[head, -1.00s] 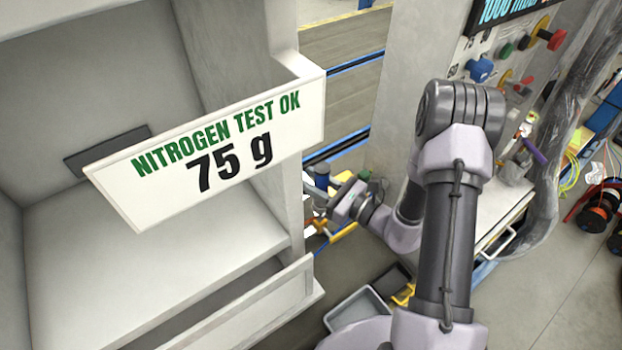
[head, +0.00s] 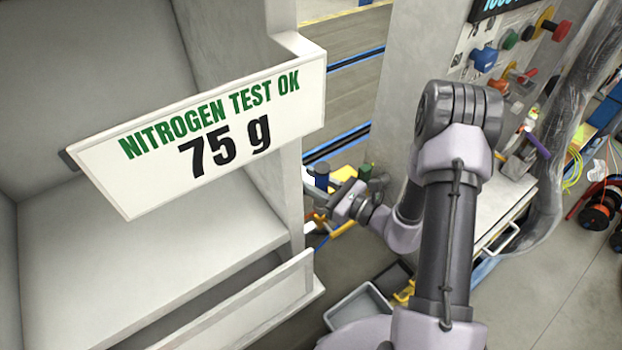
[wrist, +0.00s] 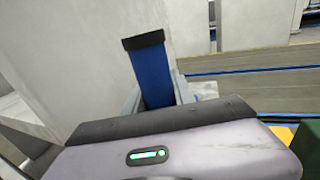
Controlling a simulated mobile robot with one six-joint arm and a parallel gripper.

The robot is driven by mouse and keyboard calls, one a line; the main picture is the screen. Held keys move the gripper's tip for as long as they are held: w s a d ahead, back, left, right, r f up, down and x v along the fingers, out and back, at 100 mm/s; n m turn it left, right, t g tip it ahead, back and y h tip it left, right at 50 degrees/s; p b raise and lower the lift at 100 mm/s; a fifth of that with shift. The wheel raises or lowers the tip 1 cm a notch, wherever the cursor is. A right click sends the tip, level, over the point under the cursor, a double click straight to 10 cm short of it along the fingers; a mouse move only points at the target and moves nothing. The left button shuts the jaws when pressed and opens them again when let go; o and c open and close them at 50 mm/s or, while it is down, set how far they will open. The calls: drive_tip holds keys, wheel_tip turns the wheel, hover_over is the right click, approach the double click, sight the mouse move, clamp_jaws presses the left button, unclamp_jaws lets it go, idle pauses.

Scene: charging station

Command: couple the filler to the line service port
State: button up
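A blue cylinder with a black top (wrist: 152,72), which I take to be the filler, stands upright between the grey fingers of my gripper (wrist: 158,100) in the wrist view. The fingers press against its two sides. In the head view the blue cylinder (head: 321,173) shows small at my gripper (head: 322,190), beside the right edge of the white cabinet. Its lower end is hidden. I cannot make out the line service port for certain. A panel at the upper right carries a blue fitting (head: 484,60), a green knob (head: 511,39) and a red one (head: 560,30).
A white sign (head: 205,140) reading "NITROGEN TEST OK 75 g" juts from the cabinet (head: 235,215) at left. A grey bin (head: 360,312) stands on the floor below my arm. Hoses and cable reels (head: 598,212) lie at far right.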

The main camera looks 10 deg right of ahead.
drive_tip(key=o, duration=0.5)
drive_tip(key=shift+o, duration=0.2)
drive_tip(key=p+v, duration=0.3)
drive_tip(key=v, duration=1.4)
drive_tip(key=shift+p, duration=0.35)
drive_tip(key=shift+s+d+r, duration=0.1)
drive_tip(key=shift+s+r, duration=0.05)
